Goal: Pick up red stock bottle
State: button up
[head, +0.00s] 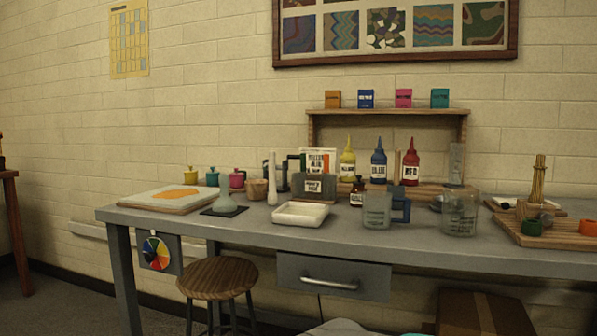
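The red stock bottle (411,163) stands upright toward the back of the grey table (270,231), under a wooden shelf. It has a pointed red nozzle and a white label that reads RED. A blue bottle (378,164) stands just left of it, and a yellow bottle (348,161) stands further left. Clear beakers stand in front of the bottles and a little lower in the picture. My gripper is not in view.
A glass beaker (460,216) and a clear measuring cup (377,211) stand near the front. A tall glass cylinder (456,164) is right of the red bottle. The shelf (388,112) spans above. A stool (217,279) stands in front at left.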

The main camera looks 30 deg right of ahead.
aim_at(410, 162)
jog(key=z, duration=1.6)
jog(key=i+j, duration=0.15)
jog(key=i+j+z, duration=0.15)
jog(key=j+z, duration=0.15)
jog(key=i+j+z, duration=0.1)
jog(key=j+z, duration=0.15)
jog(key=j, duration=0.25)
jog(key=i+j+z, duration=0.1)
jog(key=j+z, duration=0.2)
jog(key=j, duration=0.1)
